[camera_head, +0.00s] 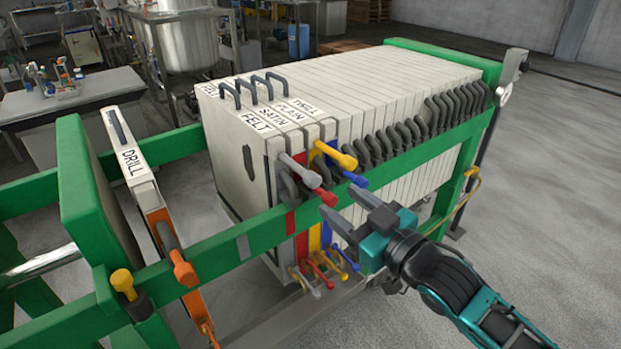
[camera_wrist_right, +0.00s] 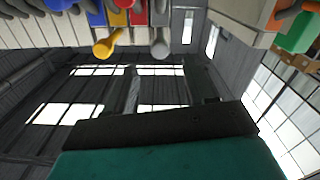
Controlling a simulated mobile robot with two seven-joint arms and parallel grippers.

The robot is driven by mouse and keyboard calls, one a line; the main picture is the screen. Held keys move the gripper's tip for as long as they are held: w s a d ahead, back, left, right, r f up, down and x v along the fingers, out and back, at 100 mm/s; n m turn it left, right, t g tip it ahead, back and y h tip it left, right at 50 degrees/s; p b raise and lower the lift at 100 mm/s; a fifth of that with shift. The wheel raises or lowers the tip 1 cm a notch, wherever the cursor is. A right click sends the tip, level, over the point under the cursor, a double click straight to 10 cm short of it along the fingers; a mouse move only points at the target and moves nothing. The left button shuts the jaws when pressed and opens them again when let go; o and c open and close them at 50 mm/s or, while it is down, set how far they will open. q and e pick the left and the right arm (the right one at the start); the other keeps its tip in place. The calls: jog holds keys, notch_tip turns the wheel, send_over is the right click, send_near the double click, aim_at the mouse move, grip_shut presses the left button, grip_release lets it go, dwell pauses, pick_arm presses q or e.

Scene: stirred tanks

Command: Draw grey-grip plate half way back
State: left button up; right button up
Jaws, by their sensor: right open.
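The grey-grip plate, labelled FELT (camera_head: 258,124), is the front plate of the packed white stack. A dark patch marks its face. Its grey grip (camera_head: 301,171) sticks out over the near green rail; the grey grip also shows at the top of the right wrist view (camera_wrist_right: 160,43). My right gripper (camera_head: 339,203) is open and empty, right of and lower in the picture than the grey grip, apart from it. One dark finger (camera_wrist_right: 150,127) of it shows in the wrist view. My left gripper is not in view.
Red (camera_head: 326,197), yellow (camera_head: 336,156) and blue (camera_head: 352,178) grips crowd beside the grey one. An orange-grip DRILL plate (camera_head: 133,162) stands apart on the left, near the green end block (camera_head: 84,190). A gap lies between it and the stack. The near green rail (camera_head: 240,245) runs alongside.

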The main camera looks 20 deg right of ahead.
aim_at(317, 184)
jog(key=x, duration=0.9)
jog(key=shift+w+a+f, duration=0.1)
jog(key=shift+w, duration=0.2)
grip_shut()
dwell(0.3)
